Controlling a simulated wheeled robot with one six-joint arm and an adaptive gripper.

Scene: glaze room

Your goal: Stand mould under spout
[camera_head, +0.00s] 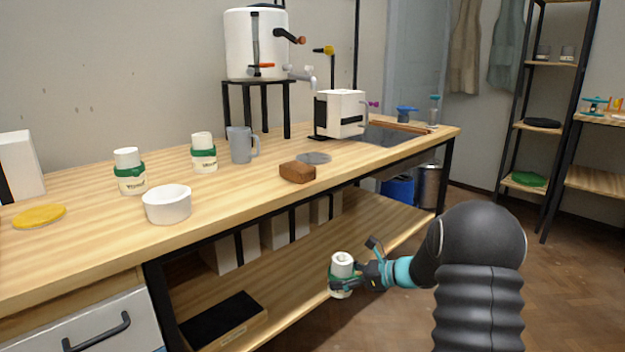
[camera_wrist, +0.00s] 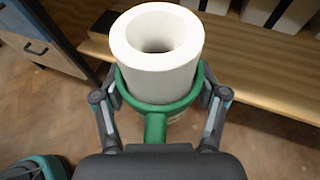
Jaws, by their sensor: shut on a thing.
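My gripper (camera_head: 352,282) is shut on a mould (camera_head: 341,263), a white hollow cylinder in a green band with a handle. It is held upright in front of the bench, below its top. In the wrist view the mould (camera_wrist: 157,52) shows its open round top, with a finger on each side of the green band. The spout (camera_head: 303,76) is a grey tap low on the right of a white tank (camera_head: 255,45), which stands on a black frame at the back of the bench. A grey disc (camera_head: 313,158) lies on the bench top in front of the frame.
Two similar green-banded moulds (camera_head: 130,172) (camera_head: 204,152), a white bowl (camera_head: 167,204), a grey mug (camera_head: 240,145) and a brown block (camera_head: 297,172) stand on the bench. A white machine (camera_head: 342,113) stands right of the frame. The bench's front edge lies between my gripper and these.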

